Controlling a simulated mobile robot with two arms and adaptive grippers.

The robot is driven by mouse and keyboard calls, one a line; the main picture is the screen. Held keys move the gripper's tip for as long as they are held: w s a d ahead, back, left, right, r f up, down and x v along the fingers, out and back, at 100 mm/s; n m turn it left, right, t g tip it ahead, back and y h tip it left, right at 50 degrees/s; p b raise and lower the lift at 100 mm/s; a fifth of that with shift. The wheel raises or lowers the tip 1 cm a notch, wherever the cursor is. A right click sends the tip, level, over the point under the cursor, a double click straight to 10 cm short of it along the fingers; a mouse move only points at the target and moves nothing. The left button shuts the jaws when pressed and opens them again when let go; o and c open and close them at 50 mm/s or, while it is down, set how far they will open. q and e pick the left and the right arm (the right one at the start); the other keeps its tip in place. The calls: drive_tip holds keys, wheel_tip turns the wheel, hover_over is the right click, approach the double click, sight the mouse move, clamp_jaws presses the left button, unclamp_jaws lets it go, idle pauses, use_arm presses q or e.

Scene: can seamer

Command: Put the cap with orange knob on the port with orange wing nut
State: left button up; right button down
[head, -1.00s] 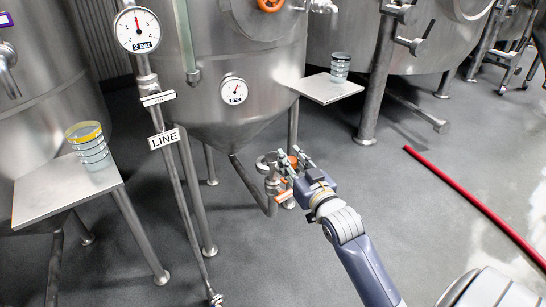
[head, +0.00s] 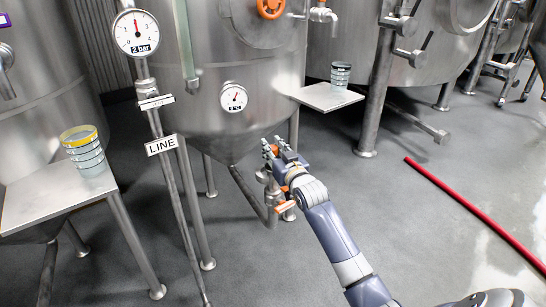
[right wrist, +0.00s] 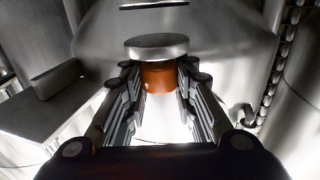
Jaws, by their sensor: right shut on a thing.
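My right gripper (head: 273,148) is at the lower front of the middle tank, near its outlet pipe. In the right wrist view its fingers (right wrist: 158,92) are closed on the orange knob (right wrist: 158,78) of the cap. The cap's flat round metal disc (right wrist: 157,46) shows beyond the knob. In the head view the gripper largely hides the cap. The port's orange wing nut (head: 287,207) shows just below the gripper, beside the steel outlet pipe (head: 250,195). The port's opening is partly hidden by my gripper and arm. My left gripper is not in view.
A small shelf (head: 325,97) at right holds another stack (head: 340,75). A red hose (head: 470,210) lies on the floor.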

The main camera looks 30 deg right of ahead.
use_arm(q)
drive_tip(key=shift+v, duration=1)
use_arm(e)
drive_tip(key=shift+f, duration=1.05)
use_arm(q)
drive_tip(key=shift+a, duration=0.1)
use_arm(e)
drive_tip(key=shift+f, duration=0.15)
drive_tip(key=c, duration=1.3)
unclamp_jaws()
